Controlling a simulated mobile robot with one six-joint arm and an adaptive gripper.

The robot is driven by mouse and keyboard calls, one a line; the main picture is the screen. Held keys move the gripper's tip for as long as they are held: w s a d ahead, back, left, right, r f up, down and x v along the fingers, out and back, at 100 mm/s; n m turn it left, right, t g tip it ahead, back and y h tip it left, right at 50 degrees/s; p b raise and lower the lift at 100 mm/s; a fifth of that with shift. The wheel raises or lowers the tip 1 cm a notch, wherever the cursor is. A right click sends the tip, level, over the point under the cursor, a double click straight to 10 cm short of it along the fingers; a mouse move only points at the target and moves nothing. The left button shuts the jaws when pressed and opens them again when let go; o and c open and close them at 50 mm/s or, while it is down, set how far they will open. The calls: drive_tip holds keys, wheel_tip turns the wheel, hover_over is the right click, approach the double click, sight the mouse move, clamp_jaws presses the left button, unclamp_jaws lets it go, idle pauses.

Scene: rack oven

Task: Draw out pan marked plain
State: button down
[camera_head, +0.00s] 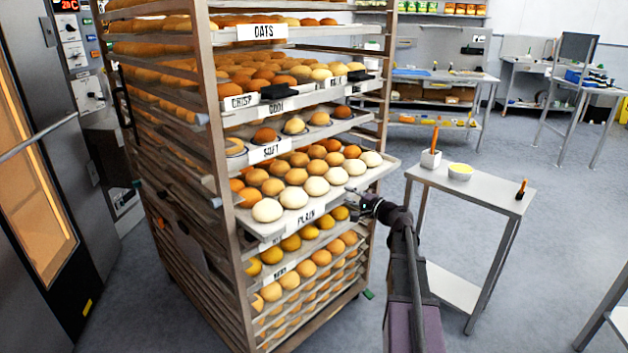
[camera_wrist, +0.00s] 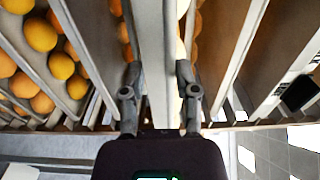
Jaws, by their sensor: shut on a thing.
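The pan marked PLAIN (camera_head: 334,206) juts out of the rack past the other pans and holds rows of pale and brown buns. Its label (camera_head: 306,217) is on its front lip. My gripper (camera_head: 357,201) is at that lip, to the right of the label. In the wrist view my gripper (camera_wrist: 159,92) has one finger on each side of the pan's edge (camera_wrist: 155,50) and is shut on it. The pan looks about level, with its back part hidden inside the rack.
The rack (camera_head: 222,170) has several other bun-filled pans above and below, including SOFT (camera_head: 268,152) and OATS (camera_head: 262,31). A small steel table (camera_head: 490,190) with a white bowl stands at right. An oven (camera_head: 30,190) is at left.

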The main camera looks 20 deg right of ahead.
drive_tip(key=shift+s, duration=0.15)
drive_tip(key=shift+v, duration=2.15)
drive_tip(key=shift+c, duration=1.4)
unclamp_jaws()
drive_tip(key=shift+s+r, duration=0.1)
drive_tip(key=shift+r, duration=0.05)
drive_tip(key=shift+f, duration=0.25)
drive_tip(key=v, duration=1.2)
drive_tip(key=shift+r, duration=0.2)
